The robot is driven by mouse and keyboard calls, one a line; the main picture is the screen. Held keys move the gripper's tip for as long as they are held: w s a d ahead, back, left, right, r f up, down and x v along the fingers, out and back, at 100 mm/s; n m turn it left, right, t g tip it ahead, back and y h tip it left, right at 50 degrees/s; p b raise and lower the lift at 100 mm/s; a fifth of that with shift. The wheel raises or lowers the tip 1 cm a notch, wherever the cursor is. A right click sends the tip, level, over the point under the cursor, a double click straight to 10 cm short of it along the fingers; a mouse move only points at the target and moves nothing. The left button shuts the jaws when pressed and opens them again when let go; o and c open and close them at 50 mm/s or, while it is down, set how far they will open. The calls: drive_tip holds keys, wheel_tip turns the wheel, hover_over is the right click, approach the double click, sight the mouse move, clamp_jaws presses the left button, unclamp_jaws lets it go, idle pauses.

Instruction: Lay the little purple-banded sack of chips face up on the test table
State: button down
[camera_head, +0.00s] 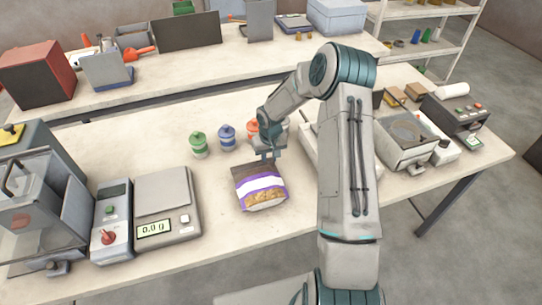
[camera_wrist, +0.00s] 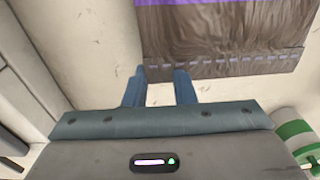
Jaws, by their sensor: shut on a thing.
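The small sack (camera_head: 259,188) has a brown top, a white and purple band, and golden chips showing at its lower end. Its banded face is up toward the head camera. It is at the front middle of the near table (camera_head: 225,222), low over or on the top; I cannot tell if it touches all along. My gripper (camera_head: 267,156) is at its far edge. In the wrist view my gripper (camera_wrist: 161,74) has its fingertips at the sack's brown seamed edge (camera_wrist: 225,63), shut on it; the grip itself is partly hidden.
A scale (camera_head: 168,195) reading 0.0 g stands left of the sack. Green (camera_head: 198,144), blue (camera_head: 227,137) and orange (camera_head: 252,130) lidded jars stand behind it. Machines (camera_head: 405,140) fill the right end. The table is clear between scale and sack.

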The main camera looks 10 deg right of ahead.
drive_tip(key=c, duration=1.1)
unclamp_jaws()
drive_tip(key=r+b, duration=0.1)
drive_tip(key=r, duration=0.3)
drive_tip(key=r+b, duration=0.1)
drive_tip(key=r, duration=0.4)
drive_tip(key=s+r+b, duration=0.1)
drive_tip(key=r, duration=0.3)
drive_tip(key=shift+r, duration=0.4)
